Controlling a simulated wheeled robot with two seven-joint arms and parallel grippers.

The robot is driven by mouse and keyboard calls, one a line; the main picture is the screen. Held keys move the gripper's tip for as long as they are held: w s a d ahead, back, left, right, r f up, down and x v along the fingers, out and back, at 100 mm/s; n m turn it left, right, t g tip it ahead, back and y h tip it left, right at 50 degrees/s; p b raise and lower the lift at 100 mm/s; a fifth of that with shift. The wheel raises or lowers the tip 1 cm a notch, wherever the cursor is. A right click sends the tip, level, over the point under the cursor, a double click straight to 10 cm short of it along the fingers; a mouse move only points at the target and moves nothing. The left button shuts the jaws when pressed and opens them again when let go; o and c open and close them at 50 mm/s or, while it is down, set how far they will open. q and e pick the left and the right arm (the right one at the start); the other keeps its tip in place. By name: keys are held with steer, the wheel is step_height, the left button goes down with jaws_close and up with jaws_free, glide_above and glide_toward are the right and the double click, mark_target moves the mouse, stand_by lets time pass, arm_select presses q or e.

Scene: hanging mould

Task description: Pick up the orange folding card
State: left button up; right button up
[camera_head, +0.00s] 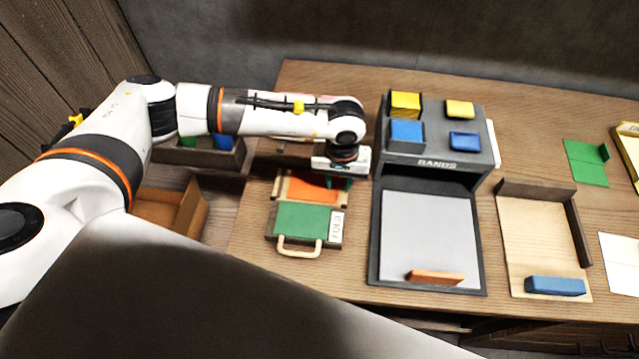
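The orange card (308,187) lies in the wooden folding fixture (283,186), just behind its green panel (302,220). My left gripper (338,181) points down over the right end of the card. Its body covers part of the card's far and right side. The fingers are mostly hidden beneath the gripper body, so I cannot tell whether they are open or shut, or whether they touch the card. My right gripper is not in view.
The fixture has a pale handle (299,249) in front. To its right stands a dark BANDS station (430,165) with yellow and blue blocks and a grey plate (428,235). A wooden tray (540,232) with a blue block (555,287) lies further right.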

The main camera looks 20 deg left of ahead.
arm_select(q)
jaws_close()
